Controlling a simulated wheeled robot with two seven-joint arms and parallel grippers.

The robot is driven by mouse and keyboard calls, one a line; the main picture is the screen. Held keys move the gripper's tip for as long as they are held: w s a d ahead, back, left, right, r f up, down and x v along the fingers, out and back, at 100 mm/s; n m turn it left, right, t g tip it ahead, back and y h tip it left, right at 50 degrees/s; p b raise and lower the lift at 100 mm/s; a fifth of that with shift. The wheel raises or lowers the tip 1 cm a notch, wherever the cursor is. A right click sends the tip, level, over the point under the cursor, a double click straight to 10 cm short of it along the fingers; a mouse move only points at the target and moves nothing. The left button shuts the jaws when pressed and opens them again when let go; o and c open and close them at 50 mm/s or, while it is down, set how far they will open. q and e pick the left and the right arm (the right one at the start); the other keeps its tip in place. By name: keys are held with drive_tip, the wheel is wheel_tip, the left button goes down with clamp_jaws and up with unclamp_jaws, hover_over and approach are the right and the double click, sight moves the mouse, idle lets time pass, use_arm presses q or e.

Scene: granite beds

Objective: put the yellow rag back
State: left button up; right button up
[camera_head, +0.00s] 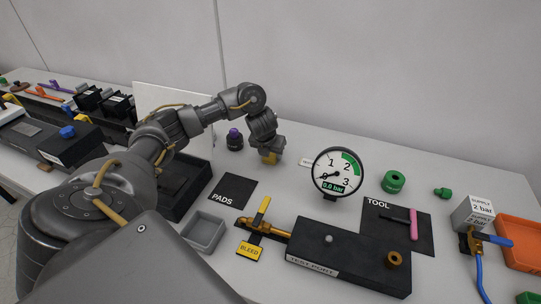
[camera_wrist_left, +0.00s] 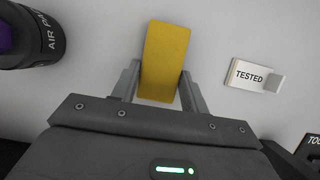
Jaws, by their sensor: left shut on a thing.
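The yellow rag (camera_wrist_left: 163,62) is a folded, block-like yellow piece between the two fingers of my left gripper (camera_wrist_left: 158,82) in the left wrist view. The gripper is shut on it. In the head view my left gripper (camera_head: 270,153) points down over the back of the white bench, and a bit of the rag (camera_head: 273,159) shows under it. I cannot tell whether the rag touches the bench. My right gripper is in neither view.
A dark purple-topped bottle (camera_head: 235,140) stands left of the gripper, and a white TESTED tag holder (camera_wrist_left: 257,76) is to its right. The gauge (camera_head: 339,172), black PADS mat (camera_head: 232,192), grey tray (camera_head: 205,232) and test port block (camera_head: 345,255) are nearer. Bare bench lies around the gripper.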

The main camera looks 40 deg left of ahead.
use_arm(q)
drive_tip(key=o, duration=1)
drive_tip(key=shift+c, duration=0.2)
drive_tip(key=p+v, duration=0.6)
drive_tip(key=v, duration=0.6)
